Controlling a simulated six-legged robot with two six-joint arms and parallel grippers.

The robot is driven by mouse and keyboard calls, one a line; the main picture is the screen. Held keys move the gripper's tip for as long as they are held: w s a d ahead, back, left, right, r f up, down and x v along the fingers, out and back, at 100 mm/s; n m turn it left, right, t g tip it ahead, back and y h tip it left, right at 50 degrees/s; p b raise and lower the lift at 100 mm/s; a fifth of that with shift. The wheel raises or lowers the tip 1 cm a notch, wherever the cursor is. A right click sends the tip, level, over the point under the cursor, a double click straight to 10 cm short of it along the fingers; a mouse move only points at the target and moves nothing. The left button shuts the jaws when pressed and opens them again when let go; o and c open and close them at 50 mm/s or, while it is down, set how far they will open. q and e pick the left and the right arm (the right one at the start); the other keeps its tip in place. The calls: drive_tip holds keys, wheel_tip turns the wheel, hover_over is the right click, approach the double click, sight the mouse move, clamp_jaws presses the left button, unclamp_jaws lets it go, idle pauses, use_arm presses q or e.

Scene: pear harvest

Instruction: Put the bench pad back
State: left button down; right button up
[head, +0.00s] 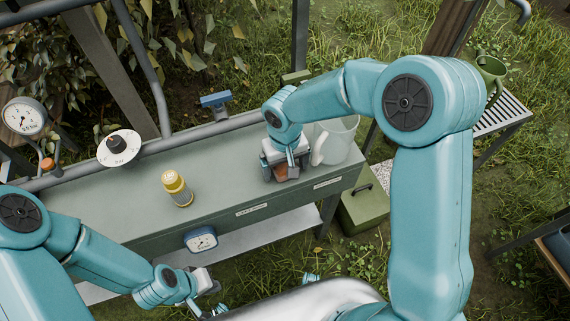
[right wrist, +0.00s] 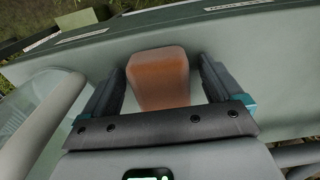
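An orange-brown block (right wrist: 160,78), which may be the bench pad, is on the grey-green bench (head: 135,200) near its right end. It shows partly in the head view (head: 281,172), below my right gripper. My right gripper (right wrist: 160,85) points down over the block, one finger on each side. Narrow gaps show between fingers and block in the right wrist view, so it looks open around it. My left gripper (head: 212,298) is low in front of the bench, apart from it, and looks open and empty. No other pad can be made out.
A clear pitcher (head: 340,140) stands just right of my right gripper. A yellow-capped jar (head: 177,188) stands mid-bench. A white dial (head: 119,148) and a blue clamp-like thing (head: 215,100) are along the back rail. A green box (head: 363,208) is beyond the bench's right end.

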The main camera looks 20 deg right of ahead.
sight(285, 165)
drive_tip(key=shift+r, duration=0.15)
wheel_tip(285, 165, up, 12)
drive_tip(key=p, duration=0.1)
idle(0.3)
idle(0.5)
